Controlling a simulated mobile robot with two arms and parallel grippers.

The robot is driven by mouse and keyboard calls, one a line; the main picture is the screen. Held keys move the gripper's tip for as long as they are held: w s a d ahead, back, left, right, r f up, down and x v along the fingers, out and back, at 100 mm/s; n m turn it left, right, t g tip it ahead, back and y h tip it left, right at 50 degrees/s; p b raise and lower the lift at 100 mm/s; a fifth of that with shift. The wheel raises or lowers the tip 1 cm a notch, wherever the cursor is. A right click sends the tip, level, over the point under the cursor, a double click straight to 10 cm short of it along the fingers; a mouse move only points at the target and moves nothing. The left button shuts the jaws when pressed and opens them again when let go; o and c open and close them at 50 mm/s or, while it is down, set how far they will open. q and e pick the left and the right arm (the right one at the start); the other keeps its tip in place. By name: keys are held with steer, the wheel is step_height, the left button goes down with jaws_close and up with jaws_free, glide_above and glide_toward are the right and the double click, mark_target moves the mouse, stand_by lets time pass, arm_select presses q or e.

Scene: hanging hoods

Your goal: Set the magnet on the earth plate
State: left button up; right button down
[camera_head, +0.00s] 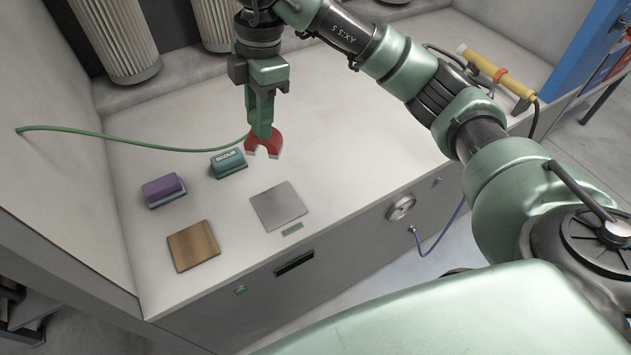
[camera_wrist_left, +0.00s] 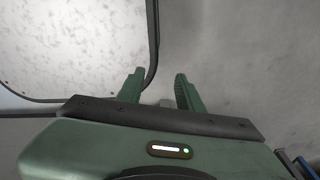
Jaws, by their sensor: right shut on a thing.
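A red horseshoe magnet (camera_head: 266,146) is held by my right gripper (camera_head: 261,134), which is shut on it and points down. The magnet is behind and a little left of a grey square metal plate (camera_head: 279,206) with a small green label (camera_head: 292,229) at its front edge. I take this for the earth plate. From this angle I cannot tell how high the magnet is above the bench. My left gripper (camera_wrist_left: 160,90) shows only in the left wrist view. Its two green fingers are apart with nothing between them.
A green block marked "SCOUR" (camera_head: 229,163) stands close left of the magnet. A purple block (camera_head: 163,190) and a brown wooden square (camera_head: 193,246) are farther left. A green cable (camera_head: 130,133) runs across the bench (camera_head: 350,150). A yellow cylinder (camera_head: 500,74) is at the back right.

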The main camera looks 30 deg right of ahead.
steer(key=shift+d+f, duration=0.2)
steer(key=shift+d, duration=0.05)
step_height(320, 180, down, 19)
steer(key=p, duration=0.3)
steer(key=shift+f, duration=0.3)
steer(key=shift+f, duration=0.15)
steer(key=c, duration=1.1)
jaws_free()
